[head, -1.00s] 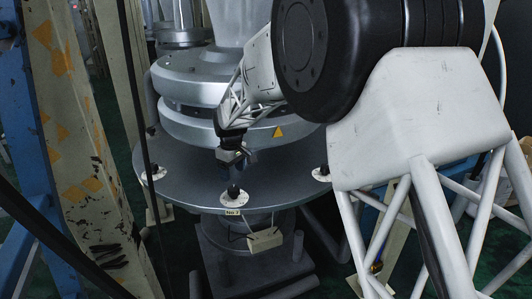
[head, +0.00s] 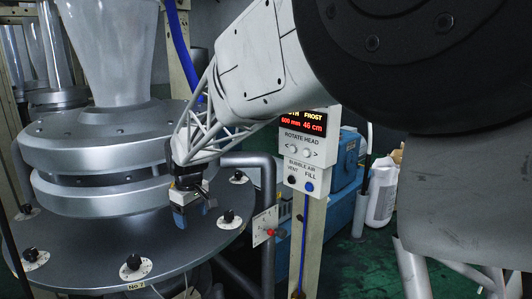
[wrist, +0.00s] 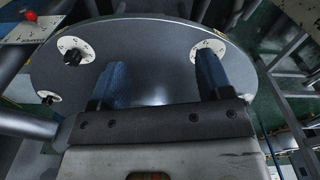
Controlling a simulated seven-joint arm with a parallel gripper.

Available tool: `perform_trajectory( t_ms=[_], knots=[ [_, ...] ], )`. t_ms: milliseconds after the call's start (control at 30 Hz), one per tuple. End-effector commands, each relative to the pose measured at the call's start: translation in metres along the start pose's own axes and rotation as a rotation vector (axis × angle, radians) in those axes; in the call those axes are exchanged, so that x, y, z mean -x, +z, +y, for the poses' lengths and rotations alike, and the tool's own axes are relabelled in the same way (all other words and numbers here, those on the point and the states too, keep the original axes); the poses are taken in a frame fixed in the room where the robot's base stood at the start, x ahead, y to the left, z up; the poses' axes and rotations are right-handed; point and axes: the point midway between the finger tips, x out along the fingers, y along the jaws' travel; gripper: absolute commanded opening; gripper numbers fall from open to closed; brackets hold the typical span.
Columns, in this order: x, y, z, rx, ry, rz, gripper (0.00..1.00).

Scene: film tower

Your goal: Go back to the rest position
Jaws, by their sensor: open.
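My gripper (head: 192,212) is above the right part of the round grey disc (head: 95,245) in the head view. Its two blue fingers are apart and nothing shows between them. The wrist view also shows my gripper (wrist: 163,82), with the fingers spread over the bare disc surface (wrist: 155,45). A black knob (wrist: 72,57) on a white plate is beyond the left finger. Another white plate (wrist: 205,45) is partly hidden behind the right finger. My white lattice forearm reaches in from the upper right of the head view.
The silver tower body (head: 90,140) stands just left of my gripper. A control panel (head: 308,160) on a post, a red-button box (head: 265,226) and a grey pipe (head: 268,185) are to the right. A white jug (head: 382,195) stands farther right, with green floor around.

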Motion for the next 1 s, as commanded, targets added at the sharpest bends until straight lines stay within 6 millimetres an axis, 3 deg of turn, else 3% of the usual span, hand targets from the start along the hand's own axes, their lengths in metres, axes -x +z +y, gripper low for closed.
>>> perform_trajectory(
  t_ms=[200, 467, 733, 1000],
  knots=[
    [0.031, 0.075, 0.020, -0.134, 0.018, 0.021, 0.72],
    [0.057, 0.163, 0.031, -0.292, 0.040, 0.045, 0.72],
    [0.074, 0.252, 0.028, -0.456, 0.062, 0.069, 0.72],
    [0.080, 0.336, 0.011, -0.619, 0.085, 0.094, 0.72]
  ],
)
